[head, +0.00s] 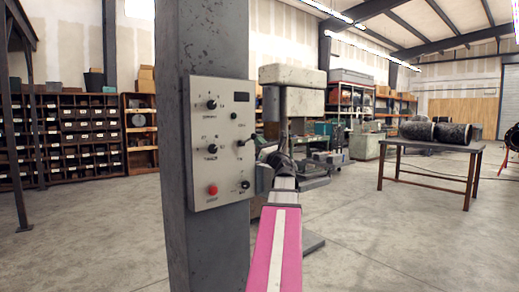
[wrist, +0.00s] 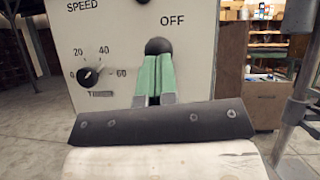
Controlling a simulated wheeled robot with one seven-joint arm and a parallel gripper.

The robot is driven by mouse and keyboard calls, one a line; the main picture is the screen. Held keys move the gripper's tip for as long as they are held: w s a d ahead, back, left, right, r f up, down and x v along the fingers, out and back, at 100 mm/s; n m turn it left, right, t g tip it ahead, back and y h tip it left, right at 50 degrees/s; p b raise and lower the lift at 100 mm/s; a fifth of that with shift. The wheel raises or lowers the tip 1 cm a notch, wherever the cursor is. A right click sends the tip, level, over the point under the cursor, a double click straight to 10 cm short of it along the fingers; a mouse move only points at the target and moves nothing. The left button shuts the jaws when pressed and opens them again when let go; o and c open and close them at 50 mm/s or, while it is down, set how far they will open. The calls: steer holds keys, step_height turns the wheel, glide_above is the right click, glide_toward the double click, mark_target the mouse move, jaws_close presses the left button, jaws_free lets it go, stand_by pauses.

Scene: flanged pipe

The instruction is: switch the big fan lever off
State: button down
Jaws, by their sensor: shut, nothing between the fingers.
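The control panel (head: 222,165) is a pale box on the side of a grey column. In the head view the lever (head: 243,142) sits on its right half, pointing to the right. In the wrist view the lever's dark round end (wrist: 158,46) shows just below the word OFF. My gripper (wrist: 158,58) has green fingers pressed together, with their tips right at the lever's lower side. They overlap it in the picture, and I cannot tell whether they touch. The fingers hide whatever lies behind them. Which way the lever is set is unclear.
A timer knob (wrist: 88,77) is left of the fingers. The panel also has a red button (head: 213,190) and a lower right knob (head: 244,185). The grey column (head: 177,225) stands close. A machine (head: 300,100) is behind; open floor lies right.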

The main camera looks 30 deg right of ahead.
steer(key=shift+w+r, duration=0.1)
steer(key=shift+r, duration=0.5)
stand_by(0.3)
